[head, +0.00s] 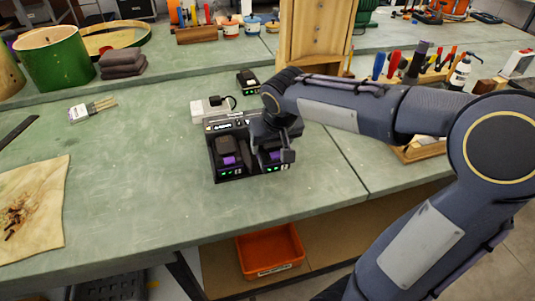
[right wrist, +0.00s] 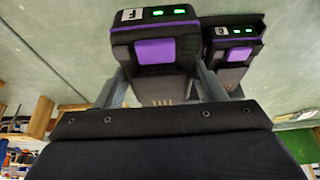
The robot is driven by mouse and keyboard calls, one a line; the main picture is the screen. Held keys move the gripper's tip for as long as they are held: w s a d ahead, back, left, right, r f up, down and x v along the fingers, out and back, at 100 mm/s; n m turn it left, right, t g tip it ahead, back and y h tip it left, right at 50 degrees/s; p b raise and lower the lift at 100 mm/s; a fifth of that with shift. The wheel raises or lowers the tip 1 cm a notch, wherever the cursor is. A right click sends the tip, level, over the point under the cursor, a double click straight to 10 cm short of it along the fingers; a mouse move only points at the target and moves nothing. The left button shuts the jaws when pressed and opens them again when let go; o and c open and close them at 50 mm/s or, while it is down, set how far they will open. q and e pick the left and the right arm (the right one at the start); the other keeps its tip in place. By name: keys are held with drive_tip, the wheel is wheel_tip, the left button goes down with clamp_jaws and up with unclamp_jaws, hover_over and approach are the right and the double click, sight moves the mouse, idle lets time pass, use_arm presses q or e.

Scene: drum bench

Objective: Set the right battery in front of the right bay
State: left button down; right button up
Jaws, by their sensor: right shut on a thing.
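A black charger (head: 219,175) with two bays stands on the green bench. The left battery (head: 228,158), black with a purple patch, sits in its left bay; it also shows at the right of the right wrist view (right wrist: 236,54). My right gripper (head: 275,145) comes down over the right bay. Its fingers are shut on the sides of the right battery (right wrist: 155,52), black with a purple patch. The gripper partly hides this battery in the head view (head: 273,156). I cannot tell whether it is seated or slightly raised. My left gripper is not in view.
A small black device (head: 248,81) and a white box (head: 209,109) stand behind the charger. A wooden cabinet (head: 315,40) rises further back. The bench left of and before the charger is clear.

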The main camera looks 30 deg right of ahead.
sight(267, 154)
drive_tip(key=shift+w+f, duration=0.45)
drive_tip(key=shift+f, duration=0.1)
drive_tip(key=shift+s+b+x, duration=0.15)
drive_tip(key=shift+x, duration=0.8)
drive_tip(key=shift+s+b+x, duration=0.15)
drive_tip(key=shift+s+x, duration=0.05)
drive_tip(key=shift+x, duration=0.75)
drive_tip(key=shift+a+f, duration=0.15)
drive_tip(key=shift+a, duration=0.05)
drive_tip(key=shift+f+b, duration=0.35)
drive_tip(key=shift+b, duration=0.05)
drive_tip(key=o, duration=1.1)
drive_tip(key=shift+s, duration=0.1)
drive_tip(key=o, duration=0.3)
drive_tip(key=shift+s+f, duration=0.1)
drive_tip(key=shift+f, duration=0.05)
